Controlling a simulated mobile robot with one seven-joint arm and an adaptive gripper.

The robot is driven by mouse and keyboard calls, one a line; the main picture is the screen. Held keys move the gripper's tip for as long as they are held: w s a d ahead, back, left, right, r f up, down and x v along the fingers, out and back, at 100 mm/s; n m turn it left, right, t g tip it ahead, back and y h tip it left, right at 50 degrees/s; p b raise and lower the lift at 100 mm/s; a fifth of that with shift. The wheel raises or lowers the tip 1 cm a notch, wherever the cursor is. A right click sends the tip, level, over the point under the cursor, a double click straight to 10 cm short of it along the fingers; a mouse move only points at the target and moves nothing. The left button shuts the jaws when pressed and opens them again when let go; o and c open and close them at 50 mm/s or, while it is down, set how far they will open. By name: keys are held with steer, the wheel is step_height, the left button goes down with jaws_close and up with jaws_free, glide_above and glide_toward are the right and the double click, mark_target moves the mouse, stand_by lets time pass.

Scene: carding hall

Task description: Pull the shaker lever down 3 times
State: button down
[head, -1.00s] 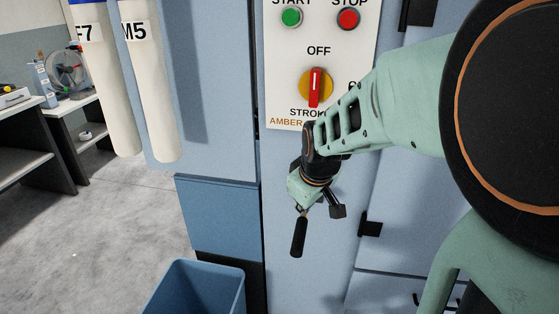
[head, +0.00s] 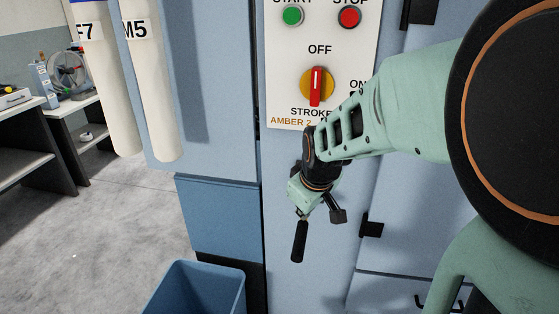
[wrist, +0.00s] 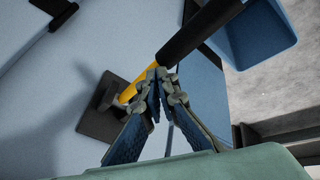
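The shaker lever has a black grip (head: 299,241) that hangs tilted below my gripper in the head view. The wrist view shows its yellow shaft (wrist: 129,94) running from a dark mount (wrist: 98,128) on the blue panel to the black grip (wrist: 198,30). My gripper (wrist: 162,76) has its fingertips drawn close together. They meet the lever near the join of shaft and grip and seem to touch it from the camera side. The far side of the contact is hidden. The head view shows my gripper (head: 306,203) just above the grip.
A control plate (head: 281,58) with green and red buttons and a red-and-yellow switch is above. A blue bin (head: 196,285) stands at lower left; it also shows in the wrist view (wrist: 262,40). A black latch (head: 371,229) projects at right. Grey floor (head: 100,230) is clear at left.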

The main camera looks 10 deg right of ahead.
steer(key=shift+s+a+f+b, duration=0.1)
steer(key=shift+s+f+b, duration=0.2)
steer(key=shift+f, duration=0.25)
steer(key=shift+r, duration=0.15)
steer(key=shift+w+d+r+p, duration=0.15)
steer(key=shift+w+r+p, duration=0.35)
steer(key=shift+r+p, duration=0.55)
steer(key=shift+w+d+r+p, duration=0.15)
steer(key=shift+w+r+p, duration=0.35)
steer(key=shift+r, duration=0.95)
steer(key=shift+w+d+r+p, duration=0.15)
steer(key=shift+w+r+p, duration=0.35)
steer(key=shift+r+p, duration=0.55)
steer(key=shift+r, duration=0.3)
steer(key=r+p, duration=0.1)
steer(key=w+r, duration=0.1)
steer(key=r, duration=0.1)
steer(key=r+p, duration=0.1)
steer(key=shift+w+d+r+p, duration=0.25)
steer(key=shift+w+p, duration=0.05)
